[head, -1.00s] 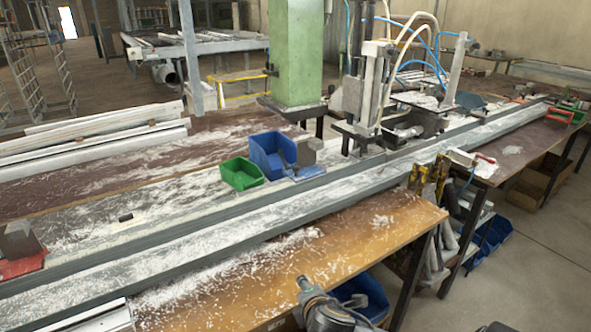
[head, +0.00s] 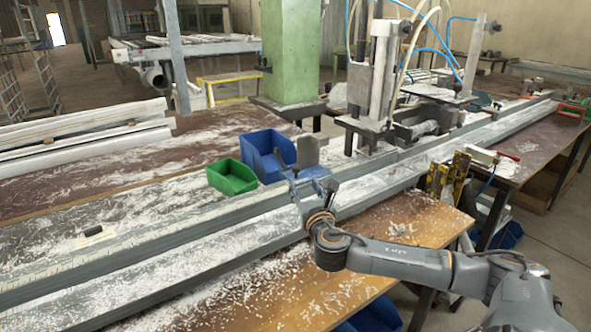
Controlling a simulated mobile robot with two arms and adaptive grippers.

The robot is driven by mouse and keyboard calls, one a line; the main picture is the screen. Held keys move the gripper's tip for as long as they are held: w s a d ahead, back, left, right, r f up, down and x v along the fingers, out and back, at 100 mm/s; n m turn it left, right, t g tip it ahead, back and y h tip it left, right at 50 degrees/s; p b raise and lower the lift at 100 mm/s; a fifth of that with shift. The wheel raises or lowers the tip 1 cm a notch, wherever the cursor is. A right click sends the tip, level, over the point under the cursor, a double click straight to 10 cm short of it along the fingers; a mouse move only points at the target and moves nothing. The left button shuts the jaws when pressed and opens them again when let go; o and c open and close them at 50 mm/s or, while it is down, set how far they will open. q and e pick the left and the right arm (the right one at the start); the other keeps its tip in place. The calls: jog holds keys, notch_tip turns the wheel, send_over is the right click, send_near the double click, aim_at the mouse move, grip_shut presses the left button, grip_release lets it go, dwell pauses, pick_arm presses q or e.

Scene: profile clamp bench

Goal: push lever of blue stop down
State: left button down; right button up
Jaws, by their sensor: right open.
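The blue stop, with its grey upright block (head: 310,152), sits on the rail behind my right gripper. Its blue base is mostly hidden by the fingers. A thin dark lever (head: 281,158) seems to stand at its left side, in front of the blue bin; it looks raised, but it is small and hard to make out. My right gripper (head: 313,185) is open and empty, its fingers at the near side of the stop. I cannot tell whether they touch it. My left gripper is not in view.
A blue bin (head: 262,150) and a green bin (head: 231,177) stand just left of the stop. A clamp machine with a vertical cylinder (head: 381,75) and a green column (head: 289,55) rise behind. White shavings cover the long rail (head: 180,262) and bench.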

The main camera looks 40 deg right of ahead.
aim_at(297, 171)
jog(key=x, duration=0.9)
jog(key=shift+w+d+f, duration=0.15)
jog(key=shift+w, duration=0.2)
jog(key=shift+w+d, duration=0.3)
jog(key=shift+w, duration=0.25)
jog(key=shift+w+d, duration=0.1)
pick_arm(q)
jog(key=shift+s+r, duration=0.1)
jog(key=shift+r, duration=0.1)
pick_arm(e)
grip_shut()
